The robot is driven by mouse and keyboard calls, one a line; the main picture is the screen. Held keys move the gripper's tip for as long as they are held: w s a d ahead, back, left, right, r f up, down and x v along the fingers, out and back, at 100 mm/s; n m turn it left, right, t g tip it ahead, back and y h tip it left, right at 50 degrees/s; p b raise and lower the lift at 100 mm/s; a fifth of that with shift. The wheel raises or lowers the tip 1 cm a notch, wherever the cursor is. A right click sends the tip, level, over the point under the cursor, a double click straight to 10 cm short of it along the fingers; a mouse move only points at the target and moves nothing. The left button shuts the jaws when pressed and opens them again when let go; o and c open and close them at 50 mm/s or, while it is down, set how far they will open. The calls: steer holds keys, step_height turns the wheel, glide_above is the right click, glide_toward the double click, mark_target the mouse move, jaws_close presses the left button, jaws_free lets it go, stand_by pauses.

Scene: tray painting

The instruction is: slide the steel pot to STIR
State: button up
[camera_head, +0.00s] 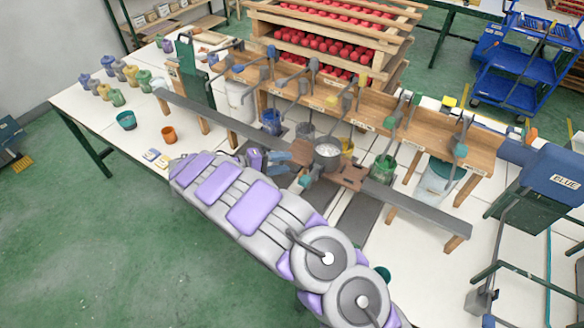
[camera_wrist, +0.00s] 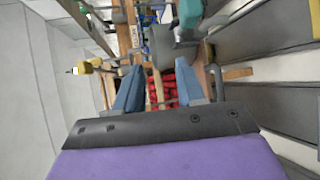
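The steel pot (camera_head: 328,154) is a small grey open pot with pale contents. In the head view it stands upright on a brown board (camera_head: 350,176) on the long grey rail (camera_head: 425,207). My gripper (camera_head: 283,162) is just left of the pot, apart from it, near a brown disc (camera_head: 302,151). In the wrist view the two blue fingers of my gripper (camera_wrist: 160,88) are spread, with nothing held between them. A grey shape (camera_wrist: 160,46) beyond them may be the pot; I cannot tell. I cannot read a STIR label.
A wooden rack (camera_head: 400,118) with levers and small labels runs behind the rail. A green pot (camera_head: 383,169) and a blue pot (camera_head: 271,122) stand beneath it. A blue box reads BLUE (camera_head: 555,178).

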steer(key=a+f+n+t+y, duration=0.1)
steer(key=a+f+n+t, duration=0.15)
steer(key=a+f, duration=0.75)
steer(key=r+b+x, duration=0.1)
steer(key=x, duration=1.5)
steer(key=shift+w+r+m+t+b, duration=0.25)
steer(key=shift+w+m+t+b, duration=0.1)
steer(key=shift+t+b, duration=0.1)
steer(key=shift+d, duration=0.15)
steer(key=shift+c, duration=0.5)
